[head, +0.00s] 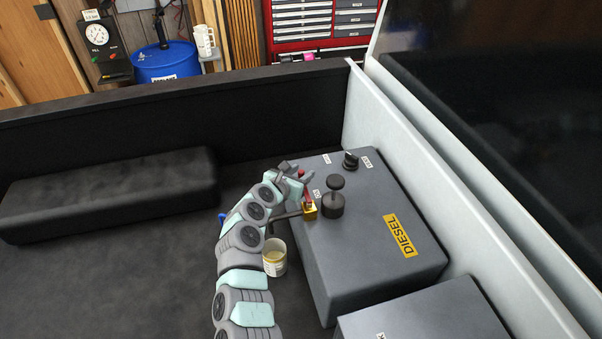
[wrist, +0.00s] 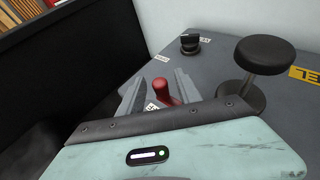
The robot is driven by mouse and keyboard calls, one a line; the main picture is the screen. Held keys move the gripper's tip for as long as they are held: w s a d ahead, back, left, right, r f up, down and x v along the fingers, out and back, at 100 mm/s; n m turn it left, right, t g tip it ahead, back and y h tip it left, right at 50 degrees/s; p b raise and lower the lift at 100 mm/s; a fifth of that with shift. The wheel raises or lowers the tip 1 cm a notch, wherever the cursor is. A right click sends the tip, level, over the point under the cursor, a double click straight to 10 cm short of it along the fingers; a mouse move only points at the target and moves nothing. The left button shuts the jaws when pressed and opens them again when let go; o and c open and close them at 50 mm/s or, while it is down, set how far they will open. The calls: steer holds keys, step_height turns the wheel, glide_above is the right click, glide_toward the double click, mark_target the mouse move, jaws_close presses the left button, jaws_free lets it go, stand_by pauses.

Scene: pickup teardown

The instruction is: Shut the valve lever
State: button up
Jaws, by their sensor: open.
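The red valve lever (head: 306,188) rises upright from a brass valve body (head: 310,210) on the left edge of the grey diesel tank. In the wrist view the rounded red lever end (wrist: 163,91) shows between the fingers. My gripper (head: 294,171) is at the lever's top. It is open, with one finger to each side of the lever in the wrist view (wrist: 158,88). I cannot tell whether either finger touches it. The lower lever and the valve body are hidden in the wrist view.
The tank (head: 372,257) carries a black round-topped post (head: 335,196) close right of the lever and a black knob (head: 350,160) behind. A yellowish cup (head: 275,259) stands below the valve. A pale side wall (head: 440,167) runs along the right.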

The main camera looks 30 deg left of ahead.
steer(key=shift+s+r, duration=0.1)
steer(key=shift+s, duration=0.4)
steer(key=v, duration=1)
steer(key=shift+w+r, duration=0.1)
stand_by(0.4)
